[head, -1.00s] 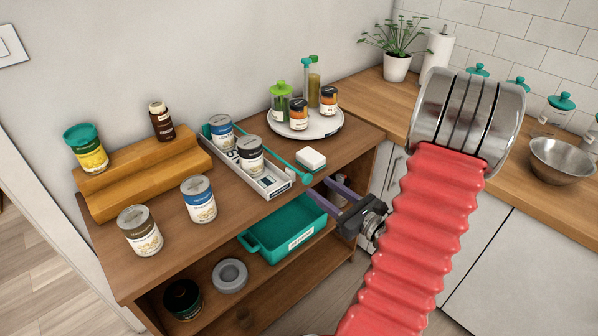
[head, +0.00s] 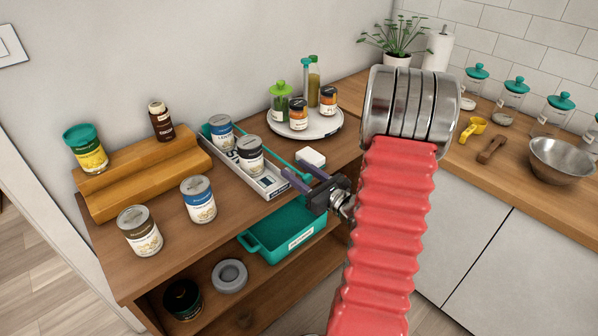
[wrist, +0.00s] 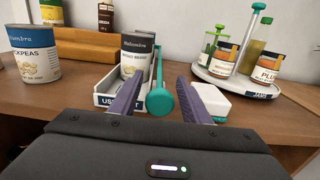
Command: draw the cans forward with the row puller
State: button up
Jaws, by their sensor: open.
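The row puller is a teal rod with a round teal knob (wrist: 160,103), lying along the right side of a white tray (wrist: 107,100). Two cans stand in the tray: a nearer one (head: 250,156) and a farther one with a blue label (head: 221,131). My gripper (head: 297,171) is open at the tray's front right corner. In the wrist view the knob shows between its two purple fingers, with gaps on both sides. In the head view the gripper hides the knob. How the rod's far end meets the cans is hidden.
A white block (head: 311,158) lies close to the right of my gripper. A round turntable with jars (head: 325,132) stands behind it. Two loose cans (head: 198,199) stand left of the tray, before a wooden step riser (head: 140,172). A teal bin (head: 262,243) is on the shelf below.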

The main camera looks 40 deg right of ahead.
jog(key=shift+c, duration=0.6)
grip_shut()
jog(key=shift+d, duration=0.1)
jog(key=shift+s, duration=0.1)
